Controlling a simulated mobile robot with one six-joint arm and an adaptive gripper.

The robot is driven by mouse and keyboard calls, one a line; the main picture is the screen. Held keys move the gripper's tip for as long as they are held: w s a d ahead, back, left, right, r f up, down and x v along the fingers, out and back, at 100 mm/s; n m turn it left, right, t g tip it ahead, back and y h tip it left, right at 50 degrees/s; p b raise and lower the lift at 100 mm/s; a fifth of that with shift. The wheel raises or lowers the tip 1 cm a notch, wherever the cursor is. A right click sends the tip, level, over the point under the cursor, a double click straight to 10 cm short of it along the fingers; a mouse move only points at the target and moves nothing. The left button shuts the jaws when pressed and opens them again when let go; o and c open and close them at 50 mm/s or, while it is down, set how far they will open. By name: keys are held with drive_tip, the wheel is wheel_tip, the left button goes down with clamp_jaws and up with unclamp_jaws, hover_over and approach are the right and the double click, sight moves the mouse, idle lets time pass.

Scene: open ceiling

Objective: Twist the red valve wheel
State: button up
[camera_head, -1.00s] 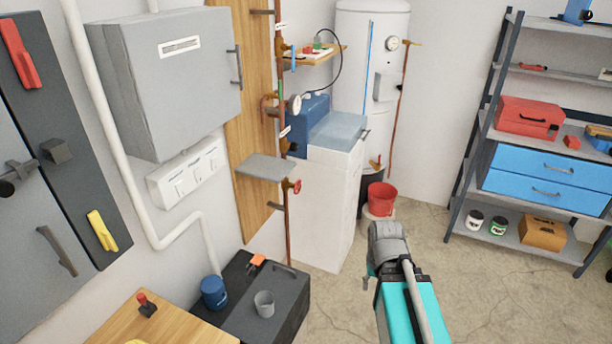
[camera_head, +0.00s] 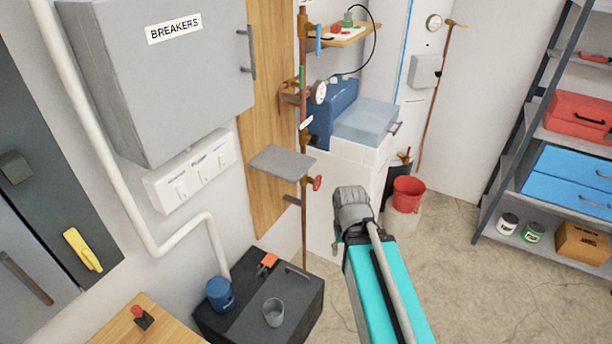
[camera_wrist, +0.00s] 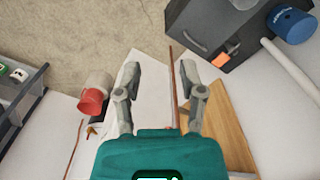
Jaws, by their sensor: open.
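The red valve wheel (camera_head: 317,183) is small and sits on the right side of a vertical copper pipe (camera_head: 304,215), just below a grey shelf plate, in the head view. My arm is to its right and lower, apart from it in the picture, and I cannot make out my fingers there. In the wrist view my gripper (camera_wrist: 160,80) is open and empty, with its two grey fingers apart. A thin copper pipe (camera_wrist: 172,85) shows between the fingers in the picture, but I cannot tell its depth. I cannot make out the valve wheel in the wrist view.
The grey plate (camera_head: 282,162) juts out above the wheel. A dark cabinet (camera_head: 245,310) with a grey cup (camera_head: 273,312) stands below. A red bucket (camera_head: 408,194) and shelving stand right, with open floor between.

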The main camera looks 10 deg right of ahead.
drive_tip(key=shift+w, duration=0.35)
drive_tip(key=shift+d, duration=0.1)
drive_tip(key=w+d+f+m+t+h+b, duration=0.35)
drive_tip(key=w+f+h+b, duration=0.3)
drive_tip(key=w+b, duration=0.45)
drive_tip(key=w+d+f+m+t+h+b, duration=0.25)
drive_tip(key=w+f+m+h+b, duration=0.2)
drive_tip(key=w+f+b, duration=0.6)
drive_tip(key=w+a+f+t+h+b, duration=0.1)
drive_tip(key=w+a+t+h+b, duration=0.1)
drive_tip(key=w+a+t+b, duration=1)
drive_tip(key=w+a+b, duration=0.1)
drive_tip(key=a+b, duration=0.1)
drive_tip(key=b, duration=0.8)
drive_tip(key=shift+w+a+n, duration=0.2)
drive_tip(key=shift+w+n, duration=0.05)
drive_tip(key=shift+n, duration=0.15)
